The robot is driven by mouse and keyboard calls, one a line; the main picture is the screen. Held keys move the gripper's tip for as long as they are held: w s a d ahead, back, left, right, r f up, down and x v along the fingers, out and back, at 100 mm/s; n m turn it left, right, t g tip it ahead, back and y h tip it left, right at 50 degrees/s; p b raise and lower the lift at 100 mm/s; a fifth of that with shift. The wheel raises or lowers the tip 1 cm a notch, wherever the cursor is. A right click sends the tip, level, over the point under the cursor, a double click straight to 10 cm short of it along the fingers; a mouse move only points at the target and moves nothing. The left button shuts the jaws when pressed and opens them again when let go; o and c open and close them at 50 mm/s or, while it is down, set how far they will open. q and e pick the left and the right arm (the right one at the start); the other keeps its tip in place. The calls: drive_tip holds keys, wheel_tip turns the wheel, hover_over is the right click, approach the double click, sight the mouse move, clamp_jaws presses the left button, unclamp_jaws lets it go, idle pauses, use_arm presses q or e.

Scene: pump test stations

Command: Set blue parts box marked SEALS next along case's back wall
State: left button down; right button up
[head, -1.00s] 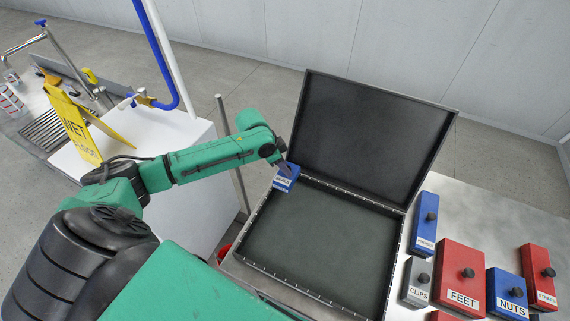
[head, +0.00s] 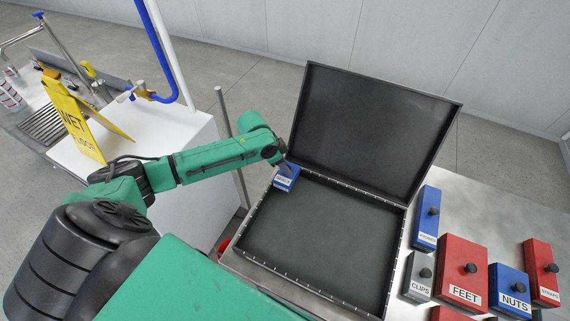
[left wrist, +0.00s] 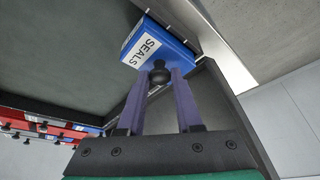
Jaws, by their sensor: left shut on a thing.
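The blue box marked SEALS (head: 285,181) is in the back left corner of the open black case (head: 318,245). In the left wrist view the SEALS box (left wrist: 160,52) shows its white label and black knob. My left gripper (head: 284,164) is shut on that knob (left wrist: 159,74), with the fingers (left wrist: 160,88) on either side of it. Whether the box rests on the case floor I cannot tell. The rest of the case floor is empty. My right gripper is not in view.
The case lid (head: 370,125) stands open at the back. Right of the case are a blue box (head: 427,215), a grey CLIPS box (head: 418,274), a red FEET box (head: 463,272), a blue NUTS box (head: 509,290) and a red STRAPS box (head: 541,270). A yellow wet-floor sign (head: 78,128) stands at left.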

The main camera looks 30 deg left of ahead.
use_arm(q)
drive_tip(key=shift+f, duration=0.1)
drive_tip(key=shift+f+b, duration=0.35)
drive_tip(key=shift+f, duration=0.35)
drive_tip(key=shift+f, duration=0.35)
idle(0.5)
drive_tip(key=c, duration=0.5)
unclamp_jaws()
drive_tip(key=b+v, duration=0.1)
drive_tip(key=v, duration=1.3)
drive_tip(key=shift+s+r, duration=0.2)
drive_tip(key=shift+r, duration=0.05)
